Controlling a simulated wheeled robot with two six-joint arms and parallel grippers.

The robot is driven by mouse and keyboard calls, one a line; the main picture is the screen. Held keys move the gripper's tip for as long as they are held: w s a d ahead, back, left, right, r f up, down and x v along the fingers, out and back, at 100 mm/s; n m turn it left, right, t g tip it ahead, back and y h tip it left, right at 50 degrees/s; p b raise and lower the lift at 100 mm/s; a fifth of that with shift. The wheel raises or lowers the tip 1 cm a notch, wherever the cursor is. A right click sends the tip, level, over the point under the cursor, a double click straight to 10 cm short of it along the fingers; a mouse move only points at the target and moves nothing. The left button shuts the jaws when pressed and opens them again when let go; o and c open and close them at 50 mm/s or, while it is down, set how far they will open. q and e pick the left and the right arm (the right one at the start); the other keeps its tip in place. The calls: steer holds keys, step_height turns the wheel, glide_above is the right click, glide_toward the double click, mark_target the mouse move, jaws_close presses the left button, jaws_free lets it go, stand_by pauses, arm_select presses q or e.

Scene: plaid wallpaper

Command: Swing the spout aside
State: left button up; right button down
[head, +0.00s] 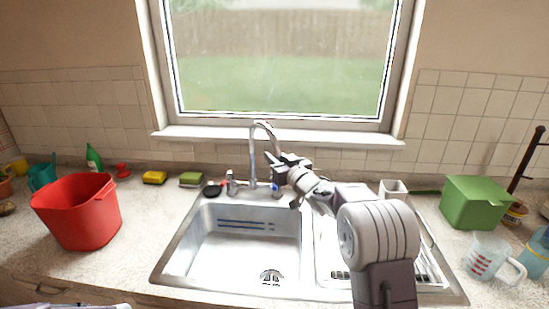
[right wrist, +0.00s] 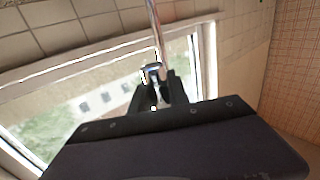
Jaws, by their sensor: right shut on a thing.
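The chrome spout (head: 253,150) rises from the back of the sink, arches over at the top and bends down to the right. My right gripper (head: 273,161) is at its downturned end, fingers shut on it. In the right wrist view the chrome spout (right wrist: 153,20) runs down between the two dark fingers of the right gripper (right wrist: 155,88). The fingers and the arm cover part of the spout's end. My left gripper is not in view.
The sink basin (head: 240,255) is empty, with a drainer side (head: 325,235) partly behind my right arm. Tap handles (head: 231,184) stand by the spout. A red bucket (head: 75,212) is left, a green box (head: 472,205) and measuring jug (head: 485,258) right. The window is behind.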

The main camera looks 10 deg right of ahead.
steer(key=shift+r, duration=0.15)
stand_by(0.8)
steer(key=c, duration=1.2)
jaws_free()
steer(key=shift+c, duration=0.2)
steer(key=b+v, duration=0.1)
steer(key=v, duration=0.8)
steer(key=shift+c, duration=0.3)
